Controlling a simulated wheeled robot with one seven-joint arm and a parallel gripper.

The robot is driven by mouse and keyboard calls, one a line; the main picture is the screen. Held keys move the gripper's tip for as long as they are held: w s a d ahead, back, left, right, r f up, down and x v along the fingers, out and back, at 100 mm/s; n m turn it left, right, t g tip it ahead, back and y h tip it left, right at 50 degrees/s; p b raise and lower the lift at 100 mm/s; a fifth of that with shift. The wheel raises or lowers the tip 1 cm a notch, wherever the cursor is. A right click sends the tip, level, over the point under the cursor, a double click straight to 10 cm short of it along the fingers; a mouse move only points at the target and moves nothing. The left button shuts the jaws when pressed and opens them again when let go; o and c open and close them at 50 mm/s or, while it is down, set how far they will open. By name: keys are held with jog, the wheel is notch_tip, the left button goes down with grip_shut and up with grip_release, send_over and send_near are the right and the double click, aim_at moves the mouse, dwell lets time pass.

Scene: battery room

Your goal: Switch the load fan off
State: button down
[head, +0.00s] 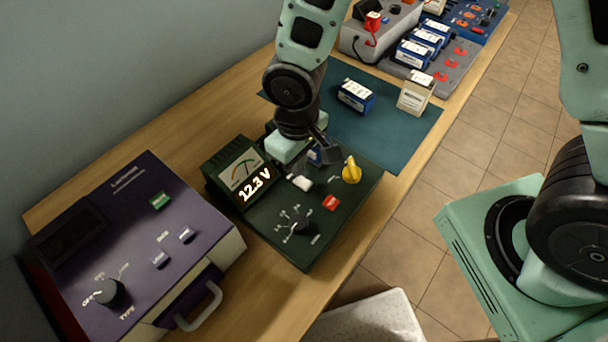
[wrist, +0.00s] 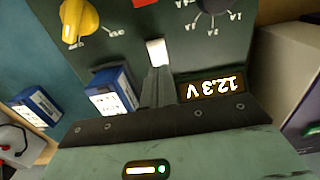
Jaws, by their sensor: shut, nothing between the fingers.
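The dark green tester (head: 262,230) stands on the bench with a lit display (head: 254,187) reading 12.3 V. Its panel carries a white switch (head: 301,183), a yellow knob (head: 351,170), a red button (head: 330,203) and a black dial (head: 295,222). I cannot read which control is marked for the load fan, and no fan is clearly seen. My gripper (head: 326,156) is shut and empty, over the back part of the panel. In the wrist view, my shut fingertips (wrist: 158,72) point at the white switch (wrist: 157,52), very close; contact cannot be told.
A purple unit (head: 130,250) with a handle stands left of the tester. A blue battery (head: 356,95) and a cream battery (head: 416,93) stand on the teal mat (head: 390,140). A grey tray (head: 455,75) with several batteries lies beyond. Bare bench (head: 180,130) shows at the back left.

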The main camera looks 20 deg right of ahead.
jog(key=shift+r+p, duration=1.55)
jog(key=shift+r, duration=0.65)
notch_tip(320, 180, up, 8)
jog(key=b, duration=0.1)
send_over(299, 180)
jog(key=s+d, duration=0.1)
jog(key=s, duration=0.3)
jog(key=s+d+r+n+b, duration=0.1)
jog(key=s+d+r, duration=0.2)
jog(key=s+r, duration=0.2)
jog(key=s, duration=0.3)
jog(key=shift+r+y, duration=0.15)
jog(key=shift+y, duration=0.15)
jog(key=shift+w, duration=0.1)
